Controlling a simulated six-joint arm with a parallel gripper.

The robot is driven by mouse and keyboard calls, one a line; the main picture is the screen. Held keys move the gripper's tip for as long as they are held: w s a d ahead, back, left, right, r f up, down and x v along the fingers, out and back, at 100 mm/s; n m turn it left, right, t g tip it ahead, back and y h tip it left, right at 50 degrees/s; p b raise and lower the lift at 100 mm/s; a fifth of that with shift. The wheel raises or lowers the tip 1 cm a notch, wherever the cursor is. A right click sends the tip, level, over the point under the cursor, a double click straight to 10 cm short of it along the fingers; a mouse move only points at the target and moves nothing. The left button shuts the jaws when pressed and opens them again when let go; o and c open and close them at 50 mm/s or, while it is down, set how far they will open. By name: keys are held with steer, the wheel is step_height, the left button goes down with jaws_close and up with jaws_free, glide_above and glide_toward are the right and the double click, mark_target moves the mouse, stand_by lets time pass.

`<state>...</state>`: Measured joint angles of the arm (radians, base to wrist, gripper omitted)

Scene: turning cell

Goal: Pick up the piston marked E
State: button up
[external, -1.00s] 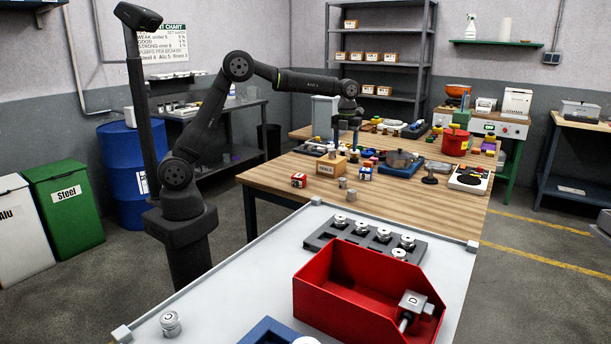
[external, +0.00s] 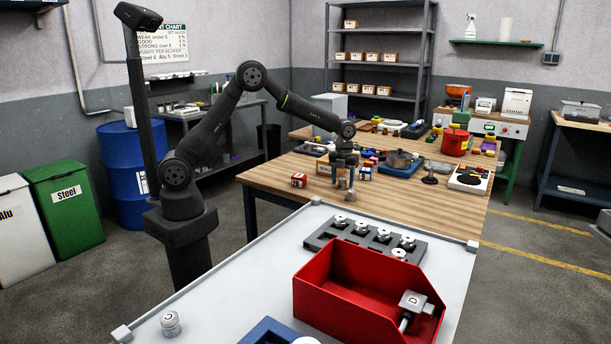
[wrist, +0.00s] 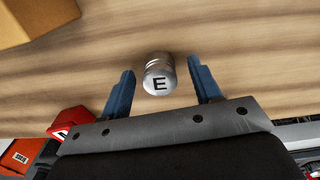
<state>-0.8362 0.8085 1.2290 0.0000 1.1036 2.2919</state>
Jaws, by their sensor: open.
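The piston marked E (wrist: 160,72) is a short silver cylinder standing on the wooden table (wrist: 230,40). Its marked top faces the wrist camera. My gripper (wrist: 165,82) is open, with one blue finger to the left of the piston and one to the right, and gaps show on both sides.
A cardboard box (wrist: 35,18) stands at the upper left in the wrist view, and a red block (wrist: 72,125) sits near the left finger. A red bin (external: 350,290) and a dark rack of pistons (external: 345,238) are on the nearer white table.

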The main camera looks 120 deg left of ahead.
steer(key=shift+f, duration=0.35)
steer(key=c, duration=1.1)
steer(key=shift+r, duration=0.1)
